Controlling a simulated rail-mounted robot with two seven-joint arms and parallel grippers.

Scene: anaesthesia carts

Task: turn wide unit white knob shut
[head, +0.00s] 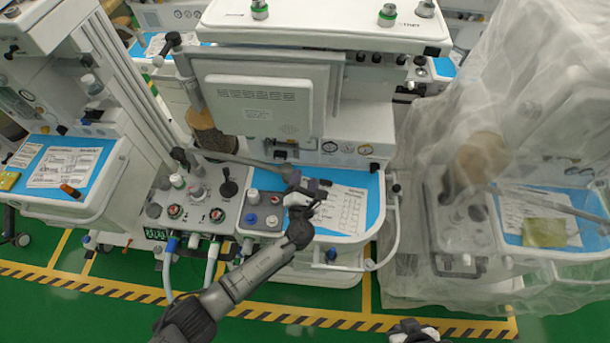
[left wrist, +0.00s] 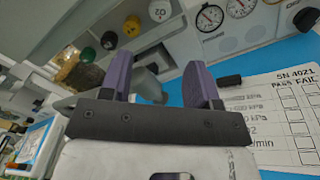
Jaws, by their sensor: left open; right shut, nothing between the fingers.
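My left gripper (head: 306,190) is open, with purple fingers. It is over the blue worktop of the middle cart, just right of the small knob panel. In the left wrist view its fingers (left wrist: 155,80) are apart, with a grey rounded part behind the gap and nothing gripped. A white round knob marked O2 (left wrist: 160,10) shows at the top of that view, beyond the fingertips and apart from them. A pale knob (head: 253,196) also stands on the small panel; I cannot tell which is the task's knob. My right gripper (head: 412,331) is partly cut off at the bottom edge.
A monitor (head: 265,98) overhangs the worktop. A printed sheet (head: 342,210) lies on it. A white rail (head: 392,225) bounds its right side. A plastic-draped cart (head: 480,70) stands right.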

